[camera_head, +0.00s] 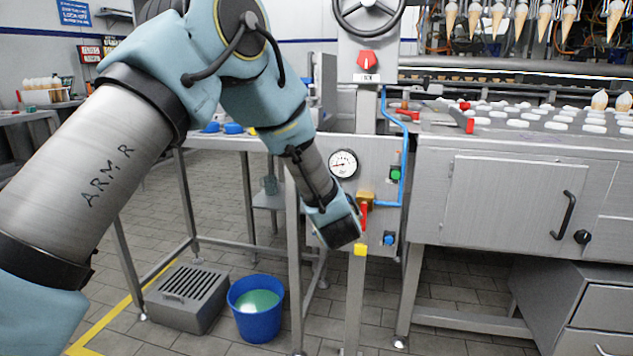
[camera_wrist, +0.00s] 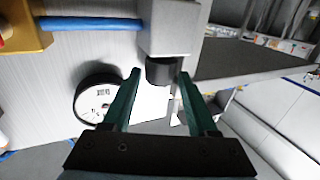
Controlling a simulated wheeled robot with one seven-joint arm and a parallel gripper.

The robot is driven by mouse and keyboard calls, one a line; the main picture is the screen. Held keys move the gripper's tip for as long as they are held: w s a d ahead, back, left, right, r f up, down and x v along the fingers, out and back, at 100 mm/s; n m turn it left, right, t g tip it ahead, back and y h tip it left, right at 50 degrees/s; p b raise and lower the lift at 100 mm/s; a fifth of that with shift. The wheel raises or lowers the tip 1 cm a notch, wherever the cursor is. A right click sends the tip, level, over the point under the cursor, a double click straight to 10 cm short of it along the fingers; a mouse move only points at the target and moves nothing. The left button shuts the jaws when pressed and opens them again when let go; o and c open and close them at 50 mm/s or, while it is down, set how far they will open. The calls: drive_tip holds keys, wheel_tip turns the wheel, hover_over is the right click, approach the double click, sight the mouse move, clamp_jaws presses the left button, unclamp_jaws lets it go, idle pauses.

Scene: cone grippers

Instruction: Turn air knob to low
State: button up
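My gripper (camera_wrist: 159,74) is open in the wrist view. Its two dark green fingers are apart, with a short black cylindrical knob (camera_wrist: 163,70) under a grey block (camera_wrist: 172,28) between or just beyond their tips. I cannot tell whether they touch it. In the head view my gripper (camera_head: 338,230) is low at the steel panel, below the round gauge (camera_head: 343,163); its fingers are hidden there. A red knob (camera_head: 367,59) with a small label sits higher on the post. I cannot tell which knob is the air knob, and no low marking is readable.
A red lever (camera_head: 364,215) and brass block (camera_head: 366,199) are close right of my gripper, with a blue pipe (camera_head: 404,150). Green (camera_head: 396,174) and blue (camera_head: 389,239) buttons sit nearby. A blue bucket (camera_head: 257,308) and grey crate (camera_head: 187,297) stand on the floor.

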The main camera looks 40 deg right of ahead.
drive_tip(key=shift+o, duration=1)
drive_tip(key=shift+s+a, duration=0.1)
drive_tip(key=v, duration=1)
drive_tip(key=shift+s+a, duration=0.2)
drive_tip(key=shift+s, duration=0.05)
